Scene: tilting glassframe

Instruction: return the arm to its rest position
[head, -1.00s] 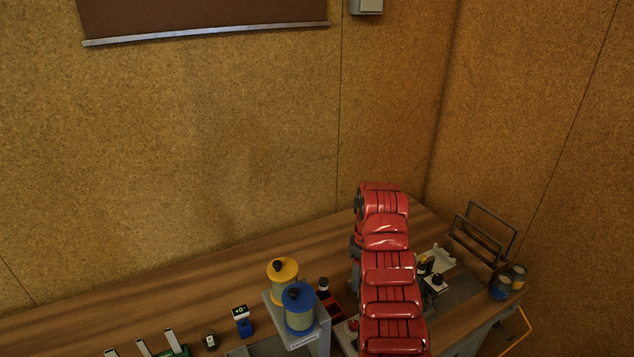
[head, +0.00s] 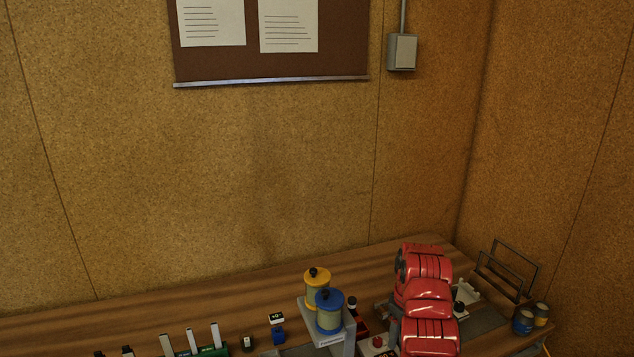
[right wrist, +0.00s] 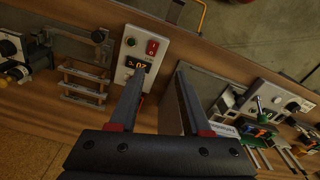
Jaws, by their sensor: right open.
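My right arm (head: 428,300) shows in the head view as red, ribbed links rising from the bottom edge over the right part of the bench. Its gripper is mostly hidden by the arm there. In the right wrist view my right gripper (right wrist: 160,75) points at the bench with its two fingers apart and nothing between them. A white control panel (right wrist: 132,45) with a lit display, a green button and a red switch lies by the left finger, which overlaps its lower part. I cannot tell whether they touch. My left gripper is in neither view.
Two canisters, yellow-capped (head: 316,283) and blue-capped (head: 329,313), stand close left of the arm. Tins (head: 523,321) and a wire frame (head: 508,268) are right of it. A slatted rack (right wrist: 84,84) shows in the wrist view. The bench's back strip (head: 230,302) is clear.

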